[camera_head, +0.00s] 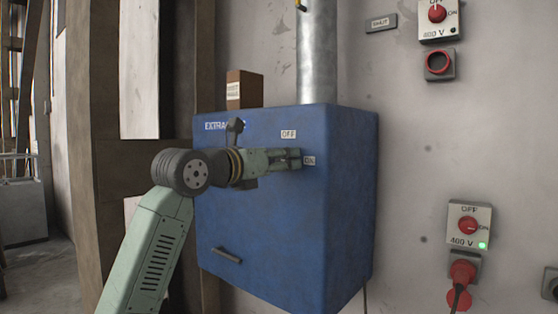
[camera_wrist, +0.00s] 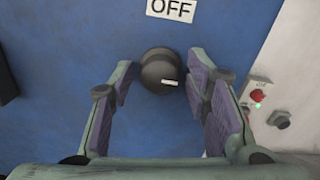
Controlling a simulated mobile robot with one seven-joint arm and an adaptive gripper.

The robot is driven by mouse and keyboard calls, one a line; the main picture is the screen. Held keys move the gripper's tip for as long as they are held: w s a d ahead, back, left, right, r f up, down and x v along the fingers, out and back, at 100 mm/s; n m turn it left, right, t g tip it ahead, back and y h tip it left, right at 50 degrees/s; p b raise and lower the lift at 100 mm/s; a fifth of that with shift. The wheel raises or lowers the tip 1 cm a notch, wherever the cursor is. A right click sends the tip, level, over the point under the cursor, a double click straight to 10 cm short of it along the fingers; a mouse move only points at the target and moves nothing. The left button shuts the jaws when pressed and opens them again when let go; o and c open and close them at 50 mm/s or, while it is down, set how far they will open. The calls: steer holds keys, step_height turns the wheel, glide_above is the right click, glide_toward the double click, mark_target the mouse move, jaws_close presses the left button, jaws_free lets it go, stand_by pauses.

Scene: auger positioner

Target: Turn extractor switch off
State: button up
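The extractor box (camera_head: 345,200) is a blue wall cabinet with an "OFF" label (camera_head: 288,134) and an "ON" label (camera_head: 309,161) on its front. In the wrist view the extractor switch (camera_wrist: 158,70) is a round black knob with a white mark, below the "OFF" label (camera_wrist: 171,8). The mark points right, away from that label. My gripper (camera_wrist: 160,82) is open, with one finger on each side of the knob and gaps showing between. In the head view my gripper (camera_head: 296,158) is at the box front and hides the knob.
A red rotary switch (camera_head: 468,225) with a lit green light and a red plug (camera_head: 462,272) are on the wall at right. Another red switch (camera_head: 437,14) is above. A metal duct (camera_head: 317,60) and a brown box (camera_head: 244,89) are above the cabinet. A dark handle (camera_head: 226,255) sits low on its front.

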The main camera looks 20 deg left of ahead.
steer(key=c, duration=0.9)
steer(key=shift+c, duration=0.2)
steer(key=shift+n, duration=0.3)
steer(key=n+b, duration=0.2)
steer(key=n, duration=0.2)
steer(key=n+b, duration=0.1)
steer(key=n, duration=0.3)
steer(key=shift+n+b, duration=0.4)
steer(key=n+b, duration=0.1)
steer(key=n, duration=0.3)
steer(key=shift+a+g+b, duration=0.1)
steer(key=shift+g+b, duration=0.2)
steer(key=shift+b, duration=0.1)
steer(key=shift+r+n+b, duration=0.1)
steer(key=shift+n+b, duration=0.55)
steer(key=shift+n, duration=1.35)
